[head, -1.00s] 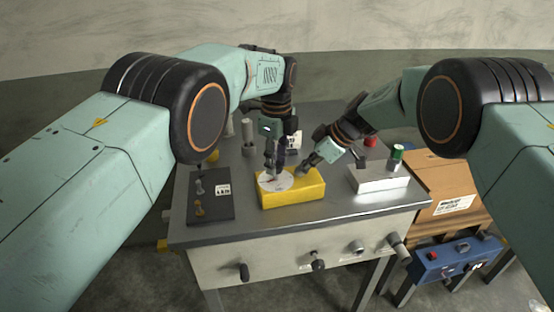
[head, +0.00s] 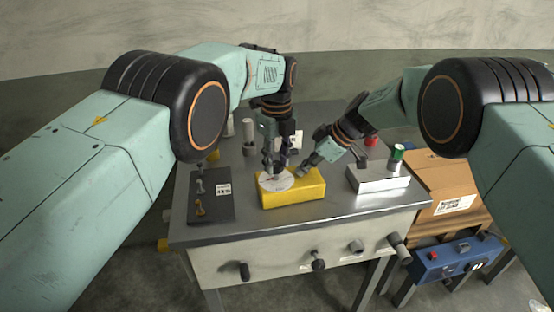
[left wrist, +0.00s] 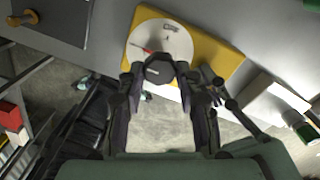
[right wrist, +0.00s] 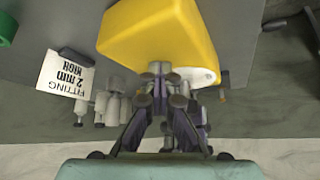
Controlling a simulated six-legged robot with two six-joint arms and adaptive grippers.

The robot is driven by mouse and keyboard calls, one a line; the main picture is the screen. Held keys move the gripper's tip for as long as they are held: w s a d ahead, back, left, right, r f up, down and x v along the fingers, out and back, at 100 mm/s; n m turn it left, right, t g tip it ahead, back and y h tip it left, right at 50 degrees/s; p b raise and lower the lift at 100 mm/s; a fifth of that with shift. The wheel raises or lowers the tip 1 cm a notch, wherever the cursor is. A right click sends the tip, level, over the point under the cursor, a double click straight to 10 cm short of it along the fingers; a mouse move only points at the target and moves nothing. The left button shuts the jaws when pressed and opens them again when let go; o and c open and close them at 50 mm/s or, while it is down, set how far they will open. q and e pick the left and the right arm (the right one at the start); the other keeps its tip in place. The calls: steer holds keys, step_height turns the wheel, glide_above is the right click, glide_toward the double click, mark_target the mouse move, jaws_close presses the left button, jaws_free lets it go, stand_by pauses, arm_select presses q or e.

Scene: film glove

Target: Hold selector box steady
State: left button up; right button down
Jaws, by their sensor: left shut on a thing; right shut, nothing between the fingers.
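The yellow selector box (head: 292,194) sits on the grey bench with a white round dial (head: 276,183) on its top. In the left wrist view a dark knob (left wrist: 159,70) stands at the dial, with a red pointer mark beside it. My left gripper (head: 275,168) comes down from above and is shut on this knob. My right gripper (head: 302,171) is shut and empty, its fingertips at the far right edge of the yellow box, which also shows in the right wrist view (right wrist: 160,32). Whether they touch the box is unclear.
A dark board (head: 212,205) with small fittings lies left of the box. A pale block (head: 377,180) with a green-topped post stands right. Several grey cylinders and a printed card (right wrist: 67,75) are behind. Knobs line the bench front (head: 290,262). A cardboard box (head: 445,190) is beyond the right edge.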

mark_target(277, 165)
arm_select(q)
steer(key=shift+a+f, duration=0.15)
arm_select(e)
steer(key=shift+s+d+f, duration=0.1)
steer(key=shift+s+f, duration=0.15)
steer(key=shift+f, duration=0.15)
arm_select(q)
steer(key=o, duration=1.2)
steer(key=shift+c, duration=0.2)
step_height(277, 165, up, 12)
steer(key=shift+s+r, duration=0.2)
